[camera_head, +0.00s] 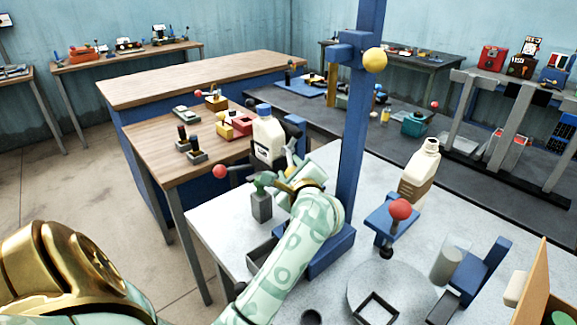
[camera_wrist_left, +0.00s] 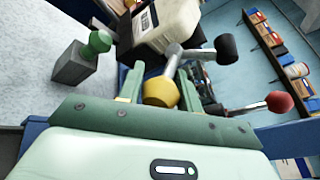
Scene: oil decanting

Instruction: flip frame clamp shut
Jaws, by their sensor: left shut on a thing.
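My left gripper (camera_head: 288,176) is beside the foot of the blue frame post (camera_head: 367,120), below a white bottle with a blue cap (camera_head: 267,132). In the left wrist view its fingers (camera_wrist_left: 160,90) are shut on a yellow knob (camera_wrist_left: 160,93) on a short grey lever. The lever runs up to a joint near a black knob (camera_wrist_left: 226,48). The white bottle (camera_wrist_left: 168,25) is just beyond it, next to dark clamp parts (camera_head: 296,130). A red-ball lever (camera_head: 219,171) sticks out to the left. The clamp's jaws are partly hidden, so I cannot tell their state. My right gripper is out of view.
A grey block with a green knob (camera_head: 261,204) stands beside the left gripper. Another yellow ball (camera_head: 375,60) is high on the post. The pale table is clear at its left corner.

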